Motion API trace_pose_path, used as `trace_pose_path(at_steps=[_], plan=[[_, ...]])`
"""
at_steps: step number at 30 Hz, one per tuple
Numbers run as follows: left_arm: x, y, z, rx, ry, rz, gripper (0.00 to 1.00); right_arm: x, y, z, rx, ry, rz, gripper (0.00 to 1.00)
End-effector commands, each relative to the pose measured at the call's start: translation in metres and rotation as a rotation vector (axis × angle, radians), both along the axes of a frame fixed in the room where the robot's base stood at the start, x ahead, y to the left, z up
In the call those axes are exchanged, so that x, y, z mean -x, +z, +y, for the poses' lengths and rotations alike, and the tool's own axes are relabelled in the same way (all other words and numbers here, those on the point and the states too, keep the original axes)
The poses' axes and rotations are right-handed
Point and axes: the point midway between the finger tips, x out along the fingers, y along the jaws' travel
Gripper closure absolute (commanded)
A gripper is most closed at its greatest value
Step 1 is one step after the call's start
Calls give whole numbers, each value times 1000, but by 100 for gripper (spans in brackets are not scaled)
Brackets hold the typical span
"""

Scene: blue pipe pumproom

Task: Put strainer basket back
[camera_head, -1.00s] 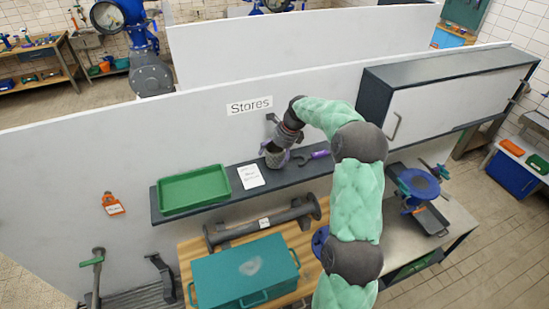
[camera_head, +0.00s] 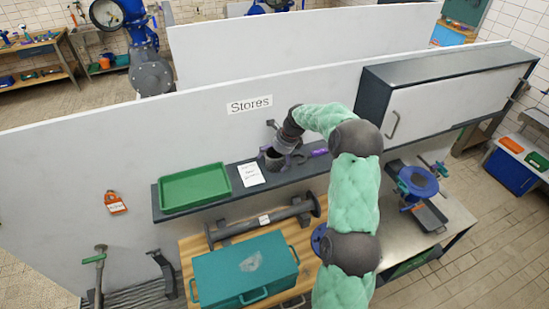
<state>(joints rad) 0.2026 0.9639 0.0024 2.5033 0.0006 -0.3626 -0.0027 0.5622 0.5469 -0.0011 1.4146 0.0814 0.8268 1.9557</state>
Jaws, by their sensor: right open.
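A dark grey cylindrical cup, which looks like the strainer basket (camera_head: 274,160), stands upright on the dark wall shelf, right of a white card. My right gripper (camera_head: 291,152) is at the shelf, just right of the basket and close to its rim. It is open; its fingers are small and partly hidden, and I cannot tell whether they touch the basket. A blue round flanged body (camera_head: 418,182), possibly the strainer housing, stands on the metal bench at right. My left gripper is out of view.
The dark shelf (camera_head: 222,204) also bears a green tray (camera_head: 194,186), the white card (camera_head: 251,175) and a purple-handled tool (camera_head: 319,153). Below are a teal toolbox (camera_head: 245,269) and a flanged pipe (camera_head: 262,220). A grey cabinet (camera_head: 450,100) overhangs at right.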

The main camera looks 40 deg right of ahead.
Motion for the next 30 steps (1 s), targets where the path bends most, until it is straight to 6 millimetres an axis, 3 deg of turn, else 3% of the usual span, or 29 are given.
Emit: trace_pose_path(at_steps=[5,21,30], plan=[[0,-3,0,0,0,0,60,2,11,-3,3,-1,-4,0],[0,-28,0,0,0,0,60,34,98,-21,1,-1,-2,0],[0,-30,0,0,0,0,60,39,113,-23,0,0,0,0]])
